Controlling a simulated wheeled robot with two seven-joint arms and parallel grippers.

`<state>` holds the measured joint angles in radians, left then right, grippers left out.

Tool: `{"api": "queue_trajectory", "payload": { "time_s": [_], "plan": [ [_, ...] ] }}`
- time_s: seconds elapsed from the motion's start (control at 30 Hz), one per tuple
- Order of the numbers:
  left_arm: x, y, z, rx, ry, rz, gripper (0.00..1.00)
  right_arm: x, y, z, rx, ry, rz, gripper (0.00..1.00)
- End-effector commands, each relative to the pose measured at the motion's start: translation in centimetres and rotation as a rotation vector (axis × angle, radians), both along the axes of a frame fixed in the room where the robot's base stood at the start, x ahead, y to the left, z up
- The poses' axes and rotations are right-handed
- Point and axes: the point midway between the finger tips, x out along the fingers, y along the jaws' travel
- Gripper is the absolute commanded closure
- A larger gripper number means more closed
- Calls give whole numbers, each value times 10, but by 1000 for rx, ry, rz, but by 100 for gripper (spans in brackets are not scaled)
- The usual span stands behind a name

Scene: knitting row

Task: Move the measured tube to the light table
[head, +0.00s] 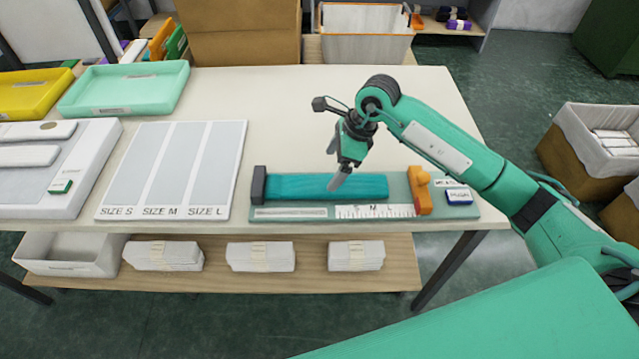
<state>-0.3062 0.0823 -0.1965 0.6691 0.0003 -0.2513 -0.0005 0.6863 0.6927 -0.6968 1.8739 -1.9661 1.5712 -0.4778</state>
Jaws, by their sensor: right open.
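The teal knitted tube (290,187) lies flat along the measuring board (460,212), between a dark end block (259,185) at its left and an orange slider (419,190) near its right. My right gripper (338,181) is open and points down over the right half of the tube. Its fingertips overlap the tube in the picture; I cannot tell if they touch it. A white flat unit with a grey surface and a green switch, which looks like the light table (88,165), is at the left of the table. My left gripper is out of view.
A board marked SIZE S, SIZE M and SIZE L (192,165) lies between the light unit and the measuring board. A mint tray (125,86) and a yellow tray (30,92) stand behind. The table's back middle is clear. Folded bundles (260,256) lie on the lower shelf.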

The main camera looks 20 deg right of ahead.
Motion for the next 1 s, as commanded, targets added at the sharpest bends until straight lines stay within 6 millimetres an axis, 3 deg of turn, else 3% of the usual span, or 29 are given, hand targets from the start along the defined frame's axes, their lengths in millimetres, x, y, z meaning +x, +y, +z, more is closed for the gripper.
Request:
{"api": "queue_trajectory", "payload": {
  "time_s": [0.1,0.27,0.6,0.87,1.0],
  "plan": [
    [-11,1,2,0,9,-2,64,1,6,-13,2,2,0,11],
    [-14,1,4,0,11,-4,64,2,9,-22,1,1,-1,11],
    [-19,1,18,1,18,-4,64,9,23,-63,2,1,-1,11],
    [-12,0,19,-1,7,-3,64,9,24,-68,2,-1,0,11],
    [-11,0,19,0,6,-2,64,9,24,-67,2,-1,0,34]
  ]
}}
